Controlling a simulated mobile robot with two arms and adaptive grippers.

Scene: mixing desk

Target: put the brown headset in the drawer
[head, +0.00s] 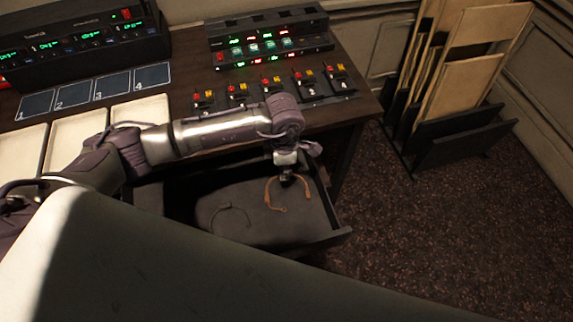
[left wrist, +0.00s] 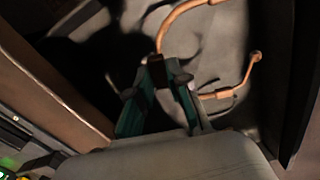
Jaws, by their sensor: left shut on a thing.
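The brown headset (head: 269,192) shows within the open drawer (head: 325,240), near its right side. My left gripper (head: 287,179) reaches down over the drawer and is shut on the headset's band. In the left wrist view the band (left wrist: 180,20) meets the fingertips of the gripper (left wrist: 163,66), and its lower part curves off to the right. I cannot tell whether the headset touches the drawer floor. A dark headset (head: 232,210) lies in the drawer to the left of the brown one. My right gripper is not in view.
The desk above the drawer holds a mixer (head: 268,45), a row of small switch units (head: 271,86), numbered dark pads (head: 93,90) and pale trays (head: 78,132). A rack with boards (head: 465,140) stands on the floor at the right. The carpet before it is clear.

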